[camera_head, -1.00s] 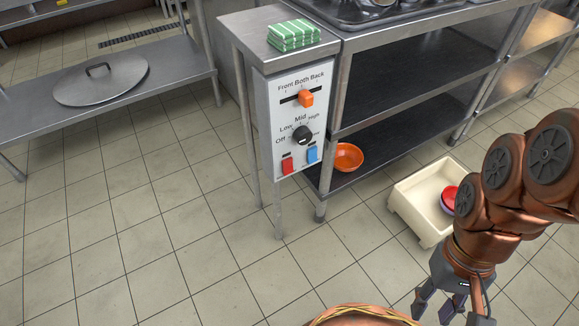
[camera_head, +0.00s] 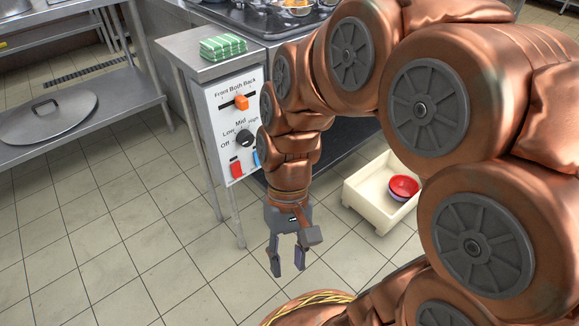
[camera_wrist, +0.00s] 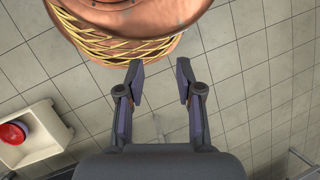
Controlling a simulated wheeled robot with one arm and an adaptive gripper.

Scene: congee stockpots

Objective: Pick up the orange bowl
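The orange bowl is not visible now. A second earlier it showed on the lower shelf just right of the control panel. My arm now covers that spot in the head view. My gripper (camera_head: 287,262) points down over the floor tiles in front of the control panel. Its fingers are apart with nothing between them, and they also show open and empty in the wrist view (camera_wrist: 160,82).
A cream bin (camera_head: 366,199) on the floor holds a red bowl (camera_head: 404,185) with a purple one below it. The control panel (camera_head: 240,120) has a steel top with striped green cloths (camera_head: 223,47). A large lid (camera_head: 48,116) lies on the left shelf. The tiles at left are clear.

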